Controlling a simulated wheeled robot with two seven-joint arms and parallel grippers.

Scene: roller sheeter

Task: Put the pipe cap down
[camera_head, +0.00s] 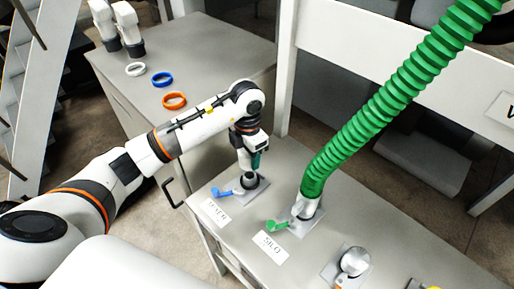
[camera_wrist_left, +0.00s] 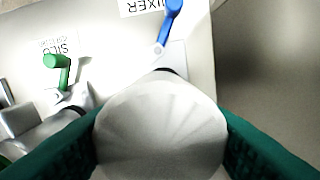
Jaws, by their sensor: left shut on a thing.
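My left gripper (camera_head: 255,161) is shut on the pipe cap, just above the mixer port with the blue valve handle (camera_head: 222,192). In the left wrist view the pipe cap (camera_wrist_left: 160,130) is a round, light grey disc with faint radial facets, held between the teal fingers. It covers most of the mixer port there, and I cannot tell if it touches the port. The blue handle also shows in the left wrist view (camera_wrist_left: 170,20). My right gripper is not in view.
The green hose (camera_head: 390,100) rises from the silo port with the green handle (camera_head: 277,226). Another silver round fitting (camera_head: 354,262) stands nearer. On the side table (camera_head: 215,50) lie white (camera_head: 135,69), blue (camera_head: 162,79) and orange (camera_head: 174,100) rings, with clear space right of them.

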